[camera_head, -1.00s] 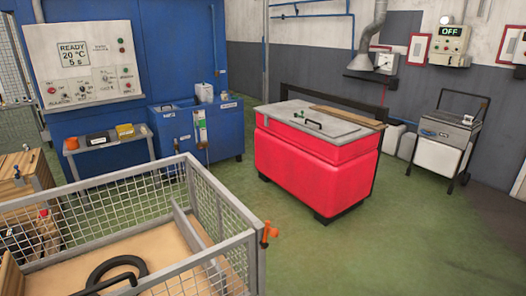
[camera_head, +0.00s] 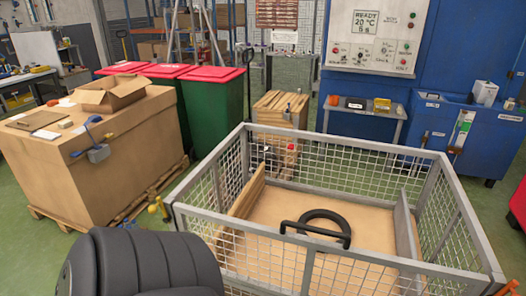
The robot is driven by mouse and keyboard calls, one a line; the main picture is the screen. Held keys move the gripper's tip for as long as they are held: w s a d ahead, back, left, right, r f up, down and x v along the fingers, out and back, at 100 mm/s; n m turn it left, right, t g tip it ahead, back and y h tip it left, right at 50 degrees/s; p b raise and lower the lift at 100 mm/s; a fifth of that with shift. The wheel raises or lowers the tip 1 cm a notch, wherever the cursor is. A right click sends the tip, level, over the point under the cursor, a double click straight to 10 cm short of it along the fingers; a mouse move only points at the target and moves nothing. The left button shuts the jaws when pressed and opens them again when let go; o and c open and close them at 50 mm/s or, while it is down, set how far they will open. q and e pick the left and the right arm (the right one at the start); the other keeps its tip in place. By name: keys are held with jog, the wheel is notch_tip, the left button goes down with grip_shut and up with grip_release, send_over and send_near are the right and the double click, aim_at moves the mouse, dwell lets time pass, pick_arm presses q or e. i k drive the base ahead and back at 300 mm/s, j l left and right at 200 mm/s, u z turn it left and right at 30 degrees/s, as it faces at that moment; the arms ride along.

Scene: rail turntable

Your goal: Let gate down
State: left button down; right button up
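A grey mesh cage (camera_head: 245,131) stands close in front of me with all its visible sides upright. Its near mesh panel (camera_head: 270,262), which appears to be the gate, is up, with a black bar handle (camera_head: 315,233) at its top rail. A yellow latch-like part (camera_head: 160,207) is at the near left corner. An orange part (camera_head: 508,288) is at the near right corner, cut by the picture's edge. A black ring (camera_head: 322,216) lies on the wooden floor inside. Neither of my grippers is in view.
A black ribbed seat-like shape (camera_head: 140,265) fills the lower left. A large cardboard box (camera_head: 115,175) on a pallet stands left, with green bins (camera_head: 212,115) behind it. A small side table (camera_head: 365,112) and blue cabinet (camera_head: 465,135) stand behind the cage. Green floor shows between box and cage.

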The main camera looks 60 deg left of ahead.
aim_at(478, 282)
jog(key=u, duration=1.3)
jog(key=l, duration=0.75)
